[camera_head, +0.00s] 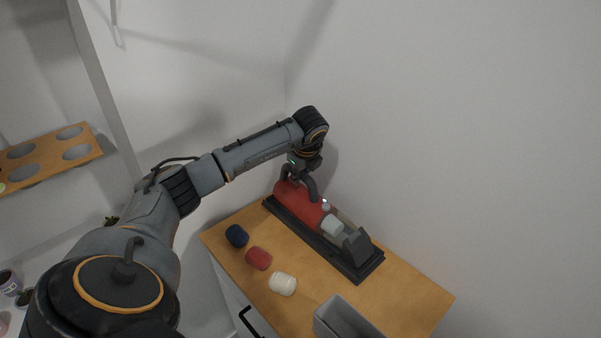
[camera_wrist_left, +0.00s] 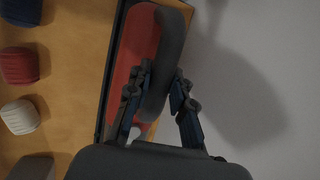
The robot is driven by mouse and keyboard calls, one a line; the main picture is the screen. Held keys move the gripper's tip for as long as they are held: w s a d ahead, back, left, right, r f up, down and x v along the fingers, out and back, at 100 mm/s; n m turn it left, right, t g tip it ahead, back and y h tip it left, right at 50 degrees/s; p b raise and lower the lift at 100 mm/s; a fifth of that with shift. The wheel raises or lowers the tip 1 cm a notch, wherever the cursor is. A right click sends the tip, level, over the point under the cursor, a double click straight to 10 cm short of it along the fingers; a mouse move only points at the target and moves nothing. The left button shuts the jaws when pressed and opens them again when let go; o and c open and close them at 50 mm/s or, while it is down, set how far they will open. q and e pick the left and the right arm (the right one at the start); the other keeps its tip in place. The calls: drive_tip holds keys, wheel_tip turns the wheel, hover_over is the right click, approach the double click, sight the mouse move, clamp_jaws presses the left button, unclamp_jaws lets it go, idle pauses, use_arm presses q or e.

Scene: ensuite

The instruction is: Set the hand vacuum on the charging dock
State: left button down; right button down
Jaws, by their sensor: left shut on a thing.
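The hand vacuum (camera_head: 299,204) has a red body, a dark handle and a pale front end. It lies lengthwise over the black charging dock (camera_head: 356,270) on the wooden cabinet top, and I cannot tell whether it is fully seated. My left gripper (camera_head: 303,178) is above the vacuum's rear half. In the left wrist view the gripper (camera_wrist_left: 160,95) is shut on the dark handle, with the red body (camera_wrist_left: 136,60) beside and below it. The dock's edge (camera_wrist_left: 107,75) shows along the body's left side. My right gripper is not in view.
A navy item (camera_head: 237,236), a red item (camera_head: 259,258) and a white item (camera_head: 283,284) stand in a row left of the dock. A grey bin (camera_head: 345,318) is at the cabinet's front. White walls rise close behind. A wooden rack with holes (camera_head: 48,160) is at far left.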

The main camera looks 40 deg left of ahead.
use_arm(q)
drive_tip(key=shift+r, duration=0.1)
drive_tip(key=c, duration=1.2)
unclamp_jaws()
drive_tip(key=shift+o, duration=0.2)
drive_tip(key=shift+s+d, duration=0.1)
drive_tip(key=shift+r, duration=0.25)
drive_tip(key=b+v, duration=0.2)
drive_tip(key=v, duration=0.9)
drive_tip(key=shift+r+b, duration=0.25)
drive_tip(key=shift+b, duration=0.15)
drive_tip(key=shift+s+d+f, duration=0.1)
drive_tip(key=shift+s+f, duration=0.05)
drive_tip(key=shift+s, duration=0.05)
